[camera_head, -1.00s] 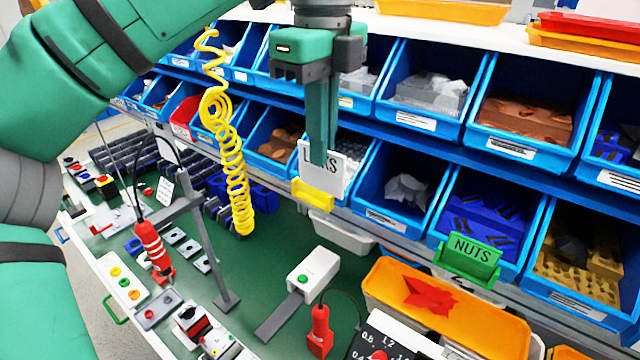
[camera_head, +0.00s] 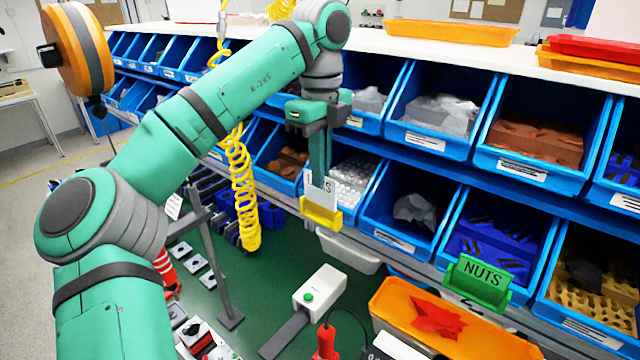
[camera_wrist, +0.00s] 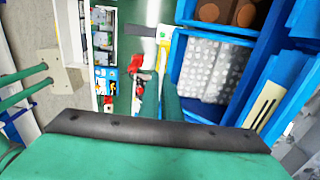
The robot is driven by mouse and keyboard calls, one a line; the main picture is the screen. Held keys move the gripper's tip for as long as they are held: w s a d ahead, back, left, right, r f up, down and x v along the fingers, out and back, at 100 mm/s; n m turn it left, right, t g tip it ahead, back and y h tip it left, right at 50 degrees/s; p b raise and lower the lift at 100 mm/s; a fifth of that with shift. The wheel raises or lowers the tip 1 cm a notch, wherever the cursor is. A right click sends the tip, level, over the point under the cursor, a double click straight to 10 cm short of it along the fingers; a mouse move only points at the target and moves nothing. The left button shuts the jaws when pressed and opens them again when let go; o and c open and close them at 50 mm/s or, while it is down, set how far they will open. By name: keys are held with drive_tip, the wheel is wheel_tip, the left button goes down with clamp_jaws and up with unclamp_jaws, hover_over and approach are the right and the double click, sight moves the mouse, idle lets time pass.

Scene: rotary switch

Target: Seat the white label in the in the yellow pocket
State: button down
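The white label (camera_head: 328,187) with dark letters stands upright at the yellow pocket (camera_head: 322,217) on the front of a blue bin. Its lower edge is hidden behind the pocket's front, and I cannot tell whether it is fully down. My gripper (camera_head: 318,178) points down from above, its fingers close together at the label and covering part of its lettering. It appears shut on the label.
A green holder with a NUTS label (camera_head: 478,283) hangs on a bin to the right. Blue bins stand in two rows around my gripper. A coiled yellow hose (camera_head: 243,190) hangs to the left. A white box with a green button (camera_head: 320,288) stands on the green bench below.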

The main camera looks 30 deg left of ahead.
sight(320, 204)
drive_tip(key=f, duration=0.3)
drive_tip(key=shift+w+a+f, duration=0.1)
drive_tip(key=shift+w+f, duration=0.1)
drive_tip(key=shift+w, duration=0.05)
drive_tip(key=shift+s, duration=0.15)
drive_tip(key=shift+f, duration=0.25)
drive_tip(key=c, duration=2)
unclamp_jaws()
drive_tip(key=shift+r, duration=0.15)
wheel_tip(320, 204, up, 12)
drive_tip(key=shift+r, duration=0.1)
